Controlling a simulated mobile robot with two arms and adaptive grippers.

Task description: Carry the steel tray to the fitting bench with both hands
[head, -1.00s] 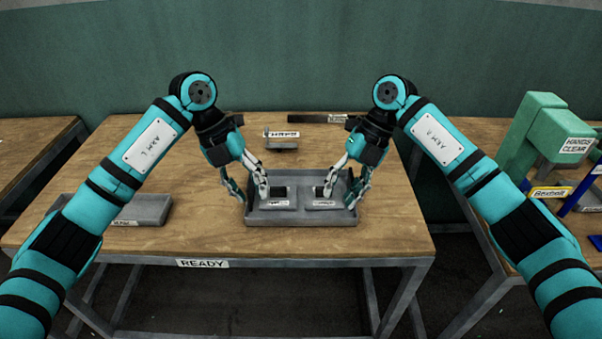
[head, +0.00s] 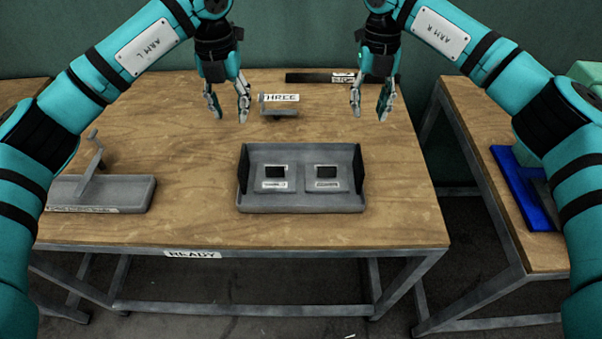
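The grey steel tray (head: 301,202) rests on the wooden bench with the READY sign (head: 193,254). Black upright pieces stand at its left and right ends. Two small grey blocks with dark square tops (head: 276,178) (head: 323,178) and labels sit inside it. My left gripper (head: 228,108) is open and empty, fingers pointing down, beyond the tray's back left corner. My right gripper (head: 370,106) is open and empty beyond its back right corner. Both are apart from the tray. I see no sign naming the fitting bench.
A grey tray-like holder with an upright arm (head: 108,193) is at the bench's left. A small stand with a label (head: 279,105) and a dark bar (head: 310,77) are at the back. A second bench at right holds a blue item (head: 525,190) and part of a green press (head: 587,75).

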